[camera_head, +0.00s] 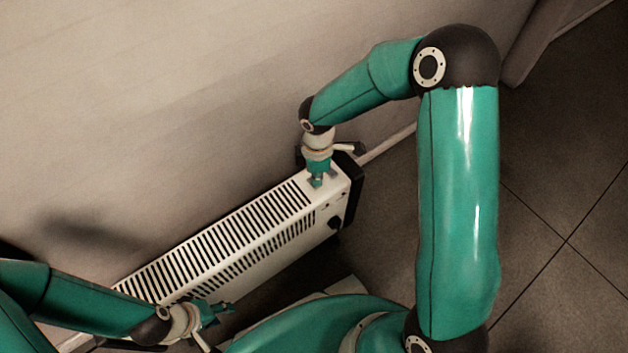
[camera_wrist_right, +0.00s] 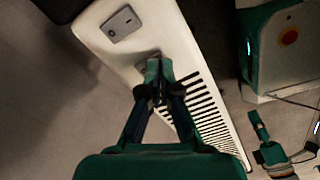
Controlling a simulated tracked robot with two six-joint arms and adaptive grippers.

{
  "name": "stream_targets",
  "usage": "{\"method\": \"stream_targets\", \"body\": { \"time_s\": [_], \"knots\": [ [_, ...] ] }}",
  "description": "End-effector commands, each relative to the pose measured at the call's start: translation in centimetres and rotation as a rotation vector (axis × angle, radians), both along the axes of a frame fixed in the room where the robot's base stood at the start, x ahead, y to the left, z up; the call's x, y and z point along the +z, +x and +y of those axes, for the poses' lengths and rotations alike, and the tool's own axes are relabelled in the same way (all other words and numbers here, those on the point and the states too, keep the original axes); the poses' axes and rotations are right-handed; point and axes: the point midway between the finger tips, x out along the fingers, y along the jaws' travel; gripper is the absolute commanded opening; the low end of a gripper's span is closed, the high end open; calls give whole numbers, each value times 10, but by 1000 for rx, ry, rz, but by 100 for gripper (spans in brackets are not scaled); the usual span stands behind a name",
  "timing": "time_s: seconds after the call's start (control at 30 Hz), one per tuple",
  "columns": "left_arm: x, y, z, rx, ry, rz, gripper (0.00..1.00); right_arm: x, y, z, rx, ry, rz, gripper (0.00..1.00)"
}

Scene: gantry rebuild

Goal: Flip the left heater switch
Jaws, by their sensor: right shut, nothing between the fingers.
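The white slotted heater (camera_head: 262,222) stands along the wall. It also fills the middle of the right wrist view (camera_wrist_right: 178,40). Two grey switch plates show on its top near the end: one uncovered plate (camera_wrist_right: 120,23), and one nearer the slots (camera_wrist_right: 143,62), the left one as seen from the head, partly hidden behind my right fingertips. My right gripper (camera_head: 317,181) is shut and empty, pointing down over that left switch; it also shows in the right wrist view (camera_wrist_right: 158,78). Contact cannot be told. My left gripper (camera_head: 226,312) is low, beside the heater's front; its fingers are unclear.
The wall (camera_head: 150,100) runs close behind the heater. Tiled floor (camera_head: 560,190) is open at the right.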

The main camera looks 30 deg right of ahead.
Motion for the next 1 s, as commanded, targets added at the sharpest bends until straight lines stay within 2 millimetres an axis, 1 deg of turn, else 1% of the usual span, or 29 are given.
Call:
{"method": "stream_targets", "body": {
  "time_s": [0.77, 0.9, 1.0],
  "knots": [
    [-10, 0, 0, 0, 0, 0, 40, -13, 0, 0, 0, 0, 0, 0],
    [-8, 0, 0, 0, 0, 0, 40, -11, 0, 0, 0, 0, 1, 0],
    [-4, 0, 0, 0, 0, 0, 40, -7, -1, 0, 0, 1, 2, 0]
  ]
}}
